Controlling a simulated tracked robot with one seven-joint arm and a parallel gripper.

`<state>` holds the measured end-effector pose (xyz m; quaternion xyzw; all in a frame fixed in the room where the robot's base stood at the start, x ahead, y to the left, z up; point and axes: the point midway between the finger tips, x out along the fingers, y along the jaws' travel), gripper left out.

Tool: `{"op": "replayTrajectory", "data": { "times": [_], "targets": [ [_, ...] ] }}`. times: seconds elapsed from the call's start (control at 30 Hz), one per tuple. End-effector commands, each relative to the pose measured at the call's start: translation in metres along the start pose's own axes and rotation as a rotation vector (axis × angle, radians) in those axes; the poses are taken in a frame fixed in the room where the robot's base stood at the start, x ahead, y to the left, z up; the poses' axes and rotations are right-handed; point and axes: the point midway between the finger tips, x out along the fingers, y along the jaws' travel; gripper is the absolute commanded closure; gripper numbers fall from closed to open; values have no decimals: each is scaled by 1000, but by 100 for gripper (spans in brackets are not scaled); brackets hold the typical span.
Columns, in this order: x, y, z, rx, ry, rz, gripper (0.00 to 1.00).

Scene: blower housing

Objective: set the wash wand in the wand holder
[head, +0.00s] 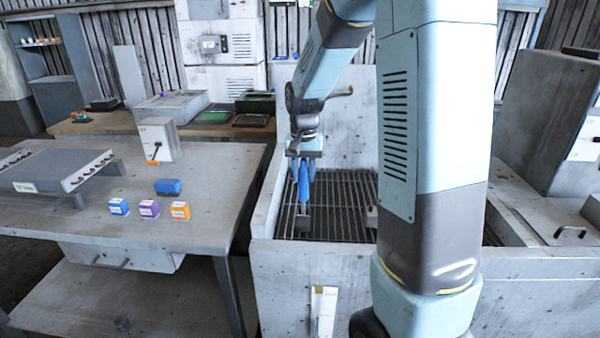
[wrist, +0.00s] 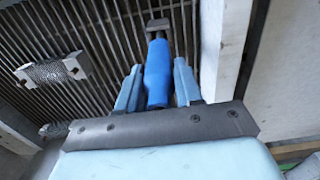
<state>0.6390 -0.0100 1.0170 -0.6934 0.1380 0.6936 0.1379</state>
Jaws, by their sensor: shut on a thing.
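The wash wand (head: 303,188) has a blue grip and a grey block at its lower end. My gripper (head: 304,166) is shut on the blue grip, and the wand hangs down over the slatted grate of the wash basin. In the wrist view the wand (wrist: 158,72) sits between the two light blue fingers of my gripper (wrist: 157,88), its grey end pointing away over the slats. I cannot make out the wand holder for certain; a narrow white upright piece (head: 323,308) on the basin's front wall may be it.
The wash basin (head: 330,265) has raised walls; one runs close beside the wand in the wrist view (wrist: 222,50). A grey part (wrist: 54,71) lies on the grate. The table (head: 150,215) at left bears several small boxes and a blue block (head: 168,186).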

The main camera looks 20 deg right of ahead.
Motion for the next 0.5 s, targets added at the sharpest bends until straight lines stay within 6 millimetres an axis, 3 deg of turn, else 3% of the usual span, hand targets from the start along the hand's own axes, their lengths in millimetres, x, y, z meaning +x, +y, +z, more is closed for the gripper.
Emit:
{"op": "replayTrajectory", "data": {
  "times": [0.33,0.37,0.5],
  "targets": [
    [1,0,0,0,0,0,100],
    [1,0,0,0,0,0,64],
    [1,0,0,0,0,0,51]
  ]
}}
